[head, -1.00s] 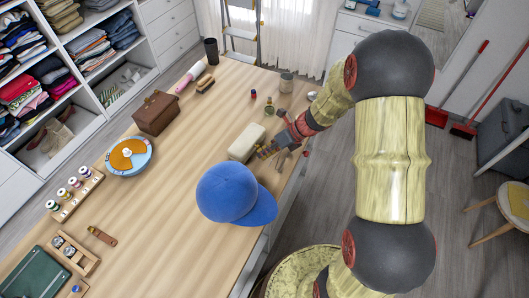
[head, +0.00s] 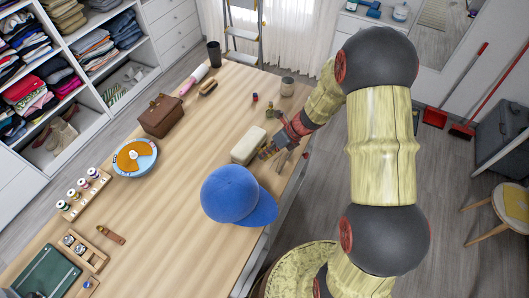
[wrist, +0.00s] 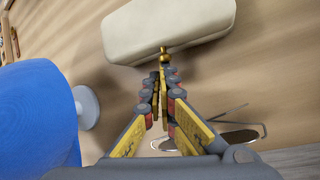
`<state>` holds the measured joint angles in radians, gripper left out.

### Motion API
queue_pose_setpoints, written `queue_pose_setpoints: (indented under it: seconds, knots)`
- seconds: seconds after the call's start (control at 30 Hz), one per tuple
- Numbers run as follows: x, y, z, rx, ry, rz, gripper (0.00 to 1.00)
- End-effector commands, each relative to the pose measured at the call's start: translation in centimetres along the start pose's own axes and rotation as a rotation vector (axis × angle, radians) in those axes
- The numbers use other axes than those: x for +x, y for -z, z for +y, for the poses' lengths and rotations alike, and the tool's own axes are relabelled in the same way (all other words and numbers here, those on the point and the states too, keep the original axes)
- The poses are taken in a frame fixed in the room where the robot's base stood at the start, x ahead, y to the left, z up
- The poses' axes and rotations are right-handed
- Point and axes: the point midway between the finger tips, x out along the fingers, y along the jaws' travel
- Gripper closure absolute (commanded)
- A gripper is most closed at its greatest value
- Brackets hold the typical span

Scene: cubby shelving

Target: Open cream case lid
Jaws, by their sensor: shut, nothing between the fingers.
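The cream case (head: 247,146) is a rounded box lying on the wooden table, and its lid looks closed. In the wrist view the case (wrist: 165,28) fills the top middle, with a small brass clasp (wrist: 163,54) on its near side. My gripper (head: 266,152) is low over the table at the right side of the case. In the wrist view my gripper (wrist: 160,82) has its fingers together and empty, with the tips just below the clasp. I cannot tell whether they touch it.
A blue cap (head: 230,194) lies close in front of the case. Wire-rimmed glasses (wrist: 215,138) lie below and right of the fingers in the wrist view. A brown bag (head: 160,115) and an orange-and-blue round dish (head: 135,157) stand to the left. The table between them is clear.

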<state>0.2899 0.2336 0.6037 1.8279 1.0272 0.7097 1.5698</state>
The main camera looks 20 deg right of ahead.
Motion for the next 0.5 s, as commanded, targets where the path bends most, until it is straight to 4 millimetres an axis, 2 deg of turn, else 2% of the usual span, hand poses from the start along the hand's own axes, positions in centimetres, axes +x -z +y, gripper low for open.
queue_pose_setpoints:
  seconds: [0.5]
  knots:
    - [-1.7,-1.3,1.1,0.035,0.044,0.122,1.0]
